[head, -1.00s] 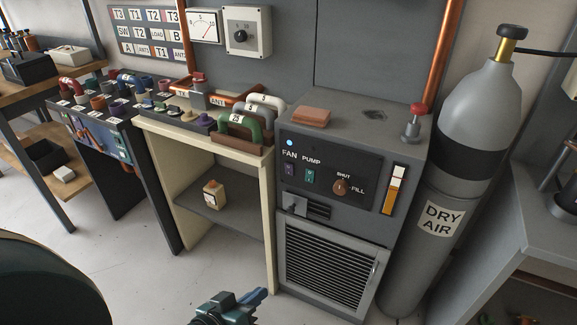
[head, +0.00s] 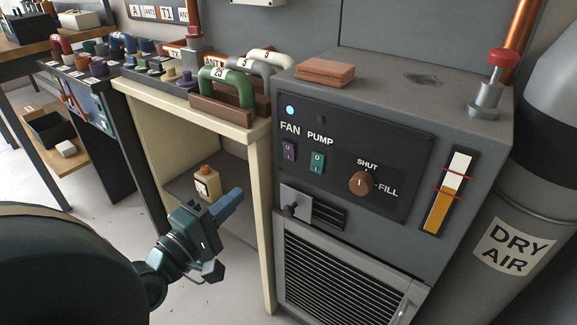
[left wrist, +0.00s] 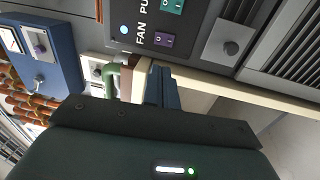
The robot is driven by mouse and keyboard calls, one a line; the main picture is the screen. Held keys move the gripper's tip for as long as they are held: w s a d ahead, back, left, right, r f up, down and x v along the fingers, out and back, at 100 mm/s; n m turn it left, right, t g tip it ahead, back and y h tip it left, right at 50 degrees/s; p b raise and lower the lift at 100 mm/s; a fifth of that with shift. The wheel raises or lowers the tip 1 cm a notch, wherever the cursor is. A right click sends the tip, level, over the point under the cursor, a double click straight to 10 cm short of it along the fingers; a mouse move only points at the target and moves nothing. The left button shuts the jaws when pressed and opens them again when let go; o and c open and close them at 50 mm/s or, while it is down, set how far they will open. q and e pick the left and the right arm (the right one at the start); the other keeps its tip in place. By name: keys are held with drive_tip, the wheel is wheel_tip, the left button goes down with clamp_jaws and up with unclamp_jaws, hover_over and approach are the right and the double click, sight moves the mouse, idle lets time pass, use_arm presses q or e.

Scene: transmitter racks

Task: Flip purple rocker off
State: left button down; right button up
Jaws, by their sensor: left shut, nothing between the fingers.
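The purple rocker (head: 289,151) is the small switch under the FAN label on the black panel of the grey cabinet. It also shows in the left wrist view (left wrist: 164,41), turned sideways. A lit blue-white lamp (head: 290,110) is above FAN. A green rocker (head: 317,162) sits under PUMP, to the right. My left gripper (head: 232,198) is shut and empty, its blue fingers pointing up and right, left of the cabinet and lower than the rocker. In the left wrist view the fingers (left wrist: 160,86) are together, apart from the panel. My right gripper is not in view.
A brown SHUT/FILL knob (head: 361,183) and a small lever (head: 294,210) are on the cabinet front. A cream shelf stand (head: 262,215) with green and white handles on top stands left of the cabinet. A grey DRY AIR cylinder (head: 545,205) stands at right.

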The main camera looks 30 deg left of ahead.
sight(287, 147)
use_arm(q)
drive_tip(key=shift+w, duration=0.1)
drive_tip(key=shift+w, duration=0.1)
idle(0.3)
drive_tip(key=w, duration=0.4)
drive_tip(key=w+r, duration=0.1)
drive_tip(key=w, duration=0.3)
drive_tip(key=w+d, duration=0.1)
drive_tip(key=w, duration=0.3)
drive_tip(key=shift+w+r, duration=0.3)
drive_tip(key=shift+w, duration=0.45)
drive_tip(key=shift+w+r, duration=0.1)
